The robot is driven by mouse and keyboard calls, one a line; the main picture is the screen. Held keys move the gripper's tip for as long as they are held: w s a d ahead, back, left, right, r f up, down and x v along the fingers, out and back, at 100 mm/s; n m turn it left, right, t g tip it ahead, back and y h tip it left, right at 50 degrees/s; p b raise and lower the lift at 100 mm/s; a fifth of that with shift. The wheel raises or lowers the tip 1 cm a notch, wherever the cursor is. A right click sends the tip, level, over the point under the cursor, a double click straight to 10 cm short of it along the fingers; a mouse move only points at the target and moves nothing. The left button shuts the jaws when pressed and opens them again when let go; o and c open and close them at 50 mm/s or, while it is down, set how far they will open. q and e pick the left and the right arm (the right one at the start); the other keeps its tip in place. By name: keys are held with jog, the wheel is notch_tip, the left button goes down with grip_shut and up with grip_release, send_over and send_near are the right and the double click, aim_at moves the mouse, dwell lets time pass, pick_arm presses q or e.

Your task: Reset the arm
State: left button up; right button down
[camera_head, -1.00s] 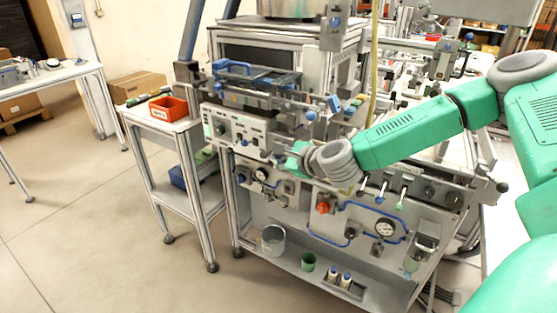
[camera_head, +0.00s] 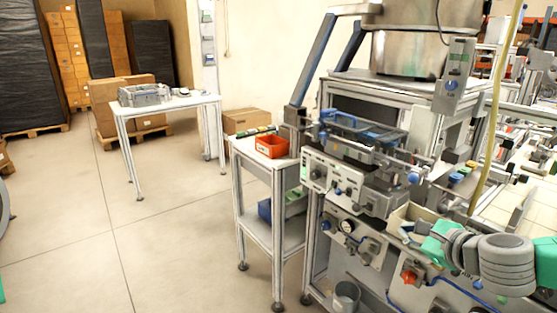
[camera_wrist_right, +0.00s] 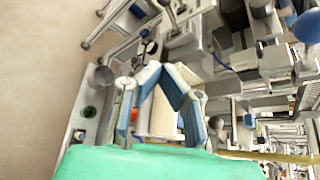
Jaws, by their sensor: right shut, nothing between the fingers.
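My right arm comes in at the lower right of the head view, green with grey joint rings. My right gripper (camera_head: 408,235) points left, in front of the machine's panel, small and partly lost against the grey parts there. In the right wrist view its blue-faced fingers (camera_wrist_right: 164,68) lean together and meet at the tips, with nothing held between them. My left gripper is not in view.
The grey machine (camera_head: 352,185) with its knobs and gauge stands close by the right arm. A side stand holds a red bin (camera_head: 271,146). A table (camera_head: 170,103) with a grey device and cardboard boxes (camera_head: 246,121) stand farther back.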

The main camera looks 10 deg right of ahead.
jog(key=s+a+f+n+g+y+b, duration=0.1)
jog(key=s+a+f+n+g, duration=0.35)
jog(key=a+f+n, duration=0.35)
jog(key=s+a+f+n+g+y+b, duration=0.1)
jog(key=s+a+f+n+g, duration=0.2)
jog(key=s+a+f+n, duration=0.5)
pick_arm(q)
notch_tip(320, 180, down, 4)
jog(key=shift+b, duration=1.05)
pick_arm(e)
jog(key=s+d+f+n+g+h, duration=0.1)
jog(key=s+d+f+n+g, duration=0.1)
jog(key=s+f+n, duration=0.3)
jog(key=s+d+f+n+g+h, duration=0.1)
jog(key=s+f+n+g+h, duration=0.1)
jog(key=s+f+n, duration=0.4)
jog(key=s+f+g, duration=0.1)
jog(key=s+f, duration=0.1)
jog(key=s, duration=0.1)
jog(key=shift+s+d+f+n, duration=0.3)
jog(key=shift+s+d, duration=0.1)
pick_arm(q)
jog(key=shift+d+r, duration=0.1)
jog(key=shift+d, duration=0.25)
pick_arm(e)
jog(key=shift+w+d+f, duration=0.1)
jog(key=shift+d, duration=0.2)
